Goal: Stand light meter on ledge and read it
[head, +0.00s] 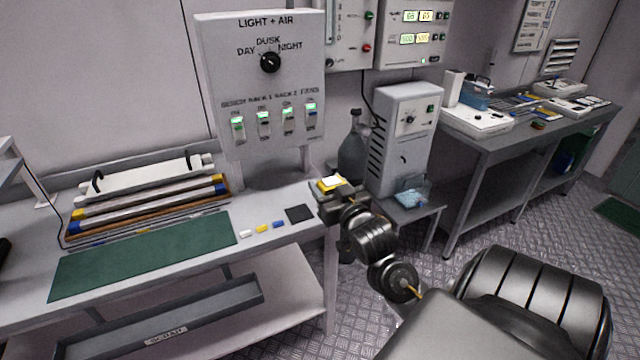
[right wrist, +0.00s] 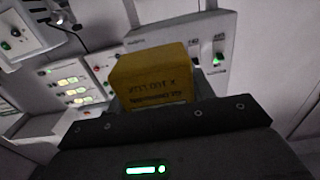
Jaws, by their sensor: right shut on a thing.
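A yellow block with a pale top (head: 331,182), which looks like the light meter, is held in my right gripper (head: 338,191). In the right wrist view the yellow block (right wrist: 152,80) stands up between the jaws, with dark printing on its face; no reading shows. The gripper is shut on it, near the right end of the workbench (head: 190,262), beside the control panel's lower right corner. A small dark square (head: 299,214) lies flat on the bench, left of the gripper. I cannot tell which surface is the ledge. My left gripper is not in view.
The LIGHT + AIR panel (head: 268,85) with knob and several switches stands at the bench's back. A green mat (head: 145,255) and small coloured pieces (head: 262,229) lie on the bench. A grey bottle (head: 354,150) and white cabinet (head: 405,135) stand behind my right gripper.

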